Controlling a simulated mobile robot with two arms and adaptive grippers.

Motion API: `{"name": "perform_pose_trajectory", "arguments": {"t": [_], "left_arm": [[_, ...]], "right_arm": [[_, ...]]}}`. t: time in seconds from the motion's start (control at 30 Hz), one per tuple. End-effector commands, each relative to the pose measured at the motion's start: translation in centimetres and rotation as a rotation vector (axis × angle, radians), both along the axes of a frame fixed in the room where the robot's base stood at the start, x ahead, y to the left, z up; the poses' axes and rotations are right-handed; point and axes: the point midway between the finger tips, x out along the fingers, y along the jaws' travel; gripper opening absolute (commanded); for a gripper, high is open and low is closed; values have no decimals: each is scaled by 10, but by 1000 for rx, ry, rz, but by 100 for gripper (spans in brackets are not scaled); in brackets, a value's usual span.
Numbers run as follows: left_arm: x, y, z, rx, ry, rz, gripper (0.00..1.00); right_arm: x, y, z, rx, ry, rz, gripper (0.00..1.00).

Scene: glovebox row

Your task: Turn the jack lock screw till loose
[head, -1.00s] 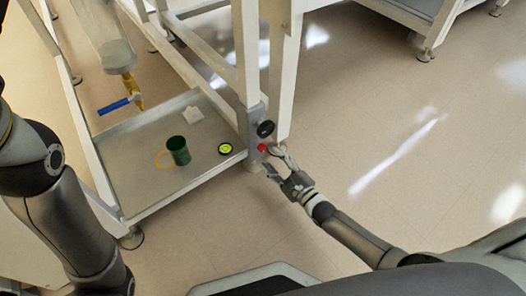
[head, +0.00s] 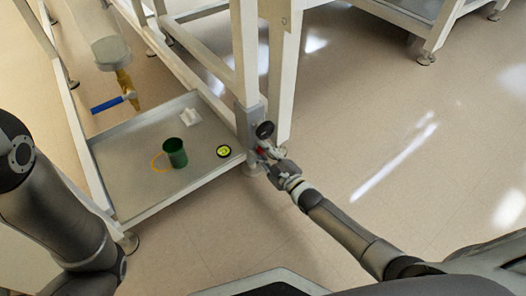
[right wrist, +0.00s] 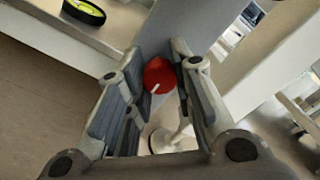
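The jack lock screw looks to be the red round knob (head: 261,151) low on the grey jack bracket (head: 245,122) at the frame's corner leg. In the right wrist view the red knob (right wrist: 159,75) carries a short white mark pointing down and left. My right gripper (head: 268,157) is at the knob. In the right wrist view its fingers (right wrist: 157,70) are open, one on each side of the knob, with narrow gaps beside it; contact is not clear. My left arm shows at the left, but its gripper is out of view.
A black knob (head: 265,130) sits just above the red one. The low tray (head: 130,150) holds a green cup (head: 175,153), a yellow-and-black round gauge (head: 223,151) and a white piece (head: 190,117). A blue-handled valve (head: 108,104) hangs above it. The floor at right is clear.

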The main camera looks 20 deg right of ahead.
Motion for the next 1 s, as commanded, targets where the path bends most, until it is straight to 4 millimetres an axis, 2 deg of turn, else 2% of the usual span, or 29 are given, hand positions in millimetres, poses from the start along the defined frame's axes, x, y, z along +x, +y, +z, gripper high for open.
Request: {"name": "perform_pose_trajectory", "arguments": {"t": [0.03, 0.1, 0.57, 0.73, 1.0], "left_arm": [[0, 0, 0, 0, 0, 0, 74], [0, 0, 0, 0, 0, 0, 74], [0, 0, 4, 0, -1, 0, 74], [1, 0, 7, -2, 2, -2, 74], [16, 1, 4, -3, 41, -2, 74]], "right_arm": [[0, 0, 0, 0, 0, 0, 10], [0, 0, 0, 0, 1, 1, 1], [0, -1, 0, -56, -18, -1, 0], [0, -1, 0, -153, -52, -2, 0], [0, -1, 1, -381, -133, -1, 0]]}}
